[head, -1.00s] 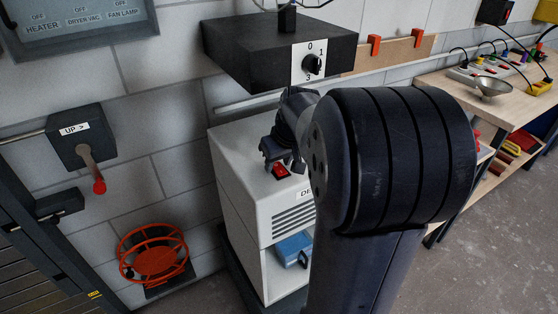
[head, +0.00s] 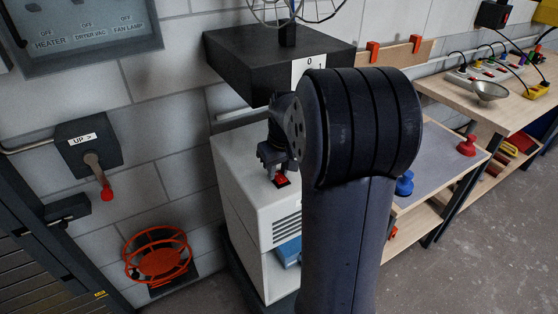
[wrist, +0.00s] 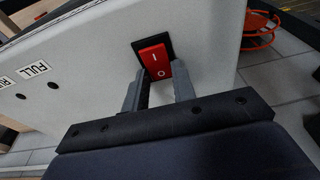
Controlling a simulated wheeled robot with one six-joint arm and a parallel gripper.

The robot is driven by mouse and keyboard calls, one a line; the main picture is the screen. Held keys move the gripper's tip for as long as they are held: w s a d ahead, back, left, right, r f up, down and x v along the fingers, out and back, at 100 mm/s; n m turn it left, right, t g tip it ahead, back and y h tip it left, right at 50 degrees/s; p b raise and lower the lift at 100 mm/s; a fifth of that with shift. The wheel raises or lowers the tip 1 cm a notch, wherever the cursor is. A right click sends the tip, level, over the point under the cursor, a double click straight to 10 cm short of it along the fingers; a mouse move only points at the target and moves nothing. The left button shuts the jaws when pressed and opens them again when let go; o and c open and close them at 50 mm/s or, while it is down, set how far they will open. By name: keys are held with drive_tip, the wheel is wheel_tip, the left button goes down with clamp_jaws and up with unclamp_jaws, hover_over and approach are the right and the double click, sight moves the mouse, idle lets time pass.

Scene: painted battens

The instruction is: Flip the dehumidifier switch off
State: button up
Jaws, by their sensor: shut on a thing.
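The white dehumidifier cabinet (head: 257,205) stands against the block wall, with vent slots in its front; its label is hidden now. Its red rocker switch (head: 282,181) is on top and also shows in the wrist view (wrist: 156,61), in a black frame with marks I and O. My gripper (head: 277,168) is over the switch, pointing down. In the wrist view its fingers (wrist: 159,82) stand on either side of the rocker's O end, shut on it. I cannot tell which end of the rocker is pressed in.
An UP lever box (head: 88,143) and an orange wheel (head: 159,262) are at left. A workbench (head: 440,150) with red and blue knobs stands at right. My arm hides part of the cabinet.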

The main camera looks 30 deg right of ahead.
sight(280, 179)
drive_tip(key=shift+w+g+p, duration=0.15)
drive_tip(key=shift+g+p, duration=0.15)
drive_tip(key=shift+p, duration=0.1)
drive_tip(key=o, duration=1)
drive_tip(key=r, duration=0.3)
drive_tip(key=s+r, duration=0.1)
drive_tip(key=r, duration=0.6)
drive_tip(key=shift+s+r+b, duration=0.25)
drive_tip(key=shift+r+b, duration=0.1)
